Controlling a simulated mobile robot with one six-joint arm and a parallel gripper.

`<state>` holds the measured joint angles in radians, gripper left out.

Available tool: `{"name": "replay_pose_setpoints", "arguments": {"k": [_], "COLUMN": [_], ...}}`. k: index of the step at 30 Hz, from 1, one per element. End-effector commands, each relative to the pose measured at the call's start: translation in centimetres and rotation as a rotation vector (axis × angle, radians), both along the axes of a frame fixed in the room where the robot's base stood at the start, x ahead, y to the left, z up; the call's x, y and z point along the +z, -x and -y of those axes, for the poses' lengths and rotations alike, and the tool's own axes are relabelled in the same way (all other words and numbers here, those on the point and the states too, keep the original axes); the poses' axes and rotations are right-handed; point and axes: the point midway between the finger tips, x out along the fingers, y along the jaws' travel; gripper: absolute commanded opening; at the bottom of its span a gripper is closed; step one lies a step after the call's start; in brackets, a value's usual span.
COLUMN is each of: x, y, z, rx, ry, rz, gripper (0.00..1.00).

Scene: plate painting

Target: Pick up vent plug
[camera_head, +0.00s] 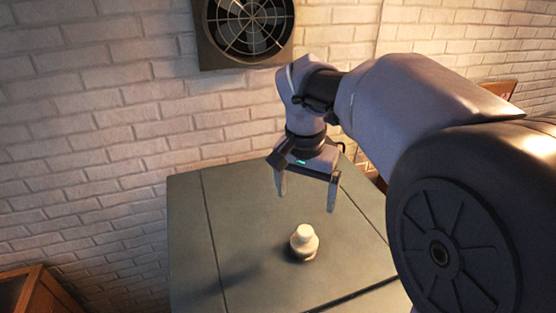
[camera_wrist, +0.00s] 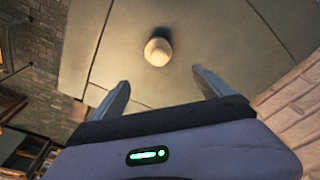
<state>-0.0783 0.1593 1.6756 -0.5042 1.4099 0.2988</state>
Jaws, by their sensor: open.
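The vent plug (camera_head: 304,241) is a small pale, knob-like piece standing upright on the grey-green table top (camera_head: 250,285). It also shows in the wrist view (camera_wrist: 158,51), beyond my fingertips and roughly centred between them. My gripper (camera_head: 306,200) is open and empty, pointing down above the table, with the plug below it in the head view. In the wrist view my gripper (camera_wrist: 162,82) has its two fingers spread wide, and neither touches the plug.
A square vent fan (camera_head: 244,30) is set in the white brick wall (camera_head: 110,110) behind the table. A wooden cabinet (camera_head: 35,292) stands at the lower left. The table top around the plug is clear.

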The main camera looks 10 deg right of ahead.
Motion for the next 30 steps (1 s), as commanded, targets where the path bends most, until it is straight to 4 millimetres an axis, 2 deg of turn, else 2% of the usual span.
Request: {"name": "replay_pose_setpoints", "arguments": {"k": [1, 3, 9, 14, 21, 24, 29, 30], "x": [-1.7, -4.0, -9.3, -11.2, -15.6, -16.3, -16.3, -16.3], "y": [0.0, -0.3, -0.9, -1.2, -1.3, -1.4, -1.4, -1.4], "z": [0.1, 0.3, 0.8, 0.9, 1.0, 1.1, 1.1, 1.1], "rx": [0.0, 0.001, 0.001, 0.001, 0.0, 0.001, 0.001, 0.001], "ry": [0.001, 0.001, 0.0, -0.002, -0.002, -0.002, -0.002, -0.002], "rz": [-0.006, -0.007, -0.005, -0.001, -0.002, 0.0, 0.001, 0.001], "gripper": [0.89, 0.89, 0.89, 0.89, 0.89, 0.89, 0.89, 0.83]}}
